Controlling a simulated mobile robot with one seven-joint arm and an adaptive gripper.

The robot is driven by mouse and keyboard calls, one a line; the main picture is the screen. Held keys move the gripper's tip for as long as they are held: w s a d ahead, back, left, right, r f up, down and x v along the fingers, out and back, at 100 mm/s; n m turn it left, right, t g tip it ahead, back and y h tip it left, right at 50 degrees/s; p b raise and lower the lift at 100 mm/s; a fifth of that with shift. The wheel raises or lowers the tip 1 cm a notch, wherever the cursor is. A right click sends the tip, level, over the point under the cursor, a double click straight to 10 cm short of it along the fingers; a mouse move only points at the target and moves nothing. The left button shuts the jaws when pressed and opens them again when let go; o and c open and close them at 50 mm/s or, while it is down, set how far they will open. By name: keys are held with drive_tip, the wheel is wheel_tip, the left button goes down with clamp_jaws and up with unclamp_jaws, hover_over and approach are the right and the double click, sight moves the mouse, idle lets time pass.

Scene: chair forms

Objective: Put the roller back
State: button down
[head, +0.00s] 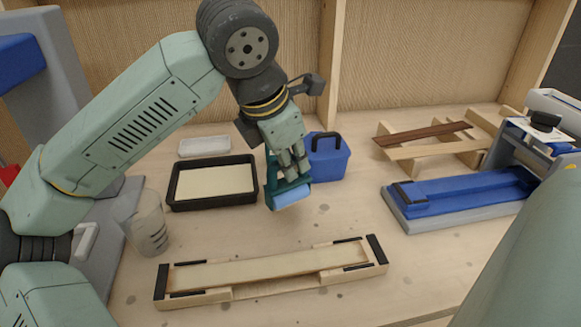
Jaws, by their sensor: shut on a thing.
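My gripper (293,167) points down above the middle of the workbench, shut on the roller (292,196). The roller has a teal frame and a pale blue cylinder at its lower end, and hangs just right of the black tray (178,204). The tray holds a flat layer of cream-coloured stuff. A blue caddy (331,165) with a dark handle stands just behind and right of the roller. The fingers hide part of the roller's upper end. I cannot tell whether the roller touches the bench.
A wooden form (225,293) with black end pieces and a pale strip lies in front. A small white tray (204,146) stands behind the black tray, a clear cup (150,225) at left. A wooden rack (470,157) and a blue-bedded machine (465,194) stand at right.

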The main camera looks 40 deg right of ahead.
wheel_tip(320, 180, down, 3)
drive_tip(key=shift+w+d+f+p, duration=0.1)
drive_tip(key=shift+d+f+p, duration=0.05)
drive_tip(key=shift+p, duration=0.4)
drive_tip(key=shift+f, duration=0.15)
drive_tip(key=shift+f, duration=0.1)
drive_tip(key=shift+f+b, duration=0.15)
drive_tip(key=shift+b, duration=0.15)
drive_tip(key=c, duration=1.6)
unclamp_jaws()
drive_tip(key=shift+r, duration=0.2)
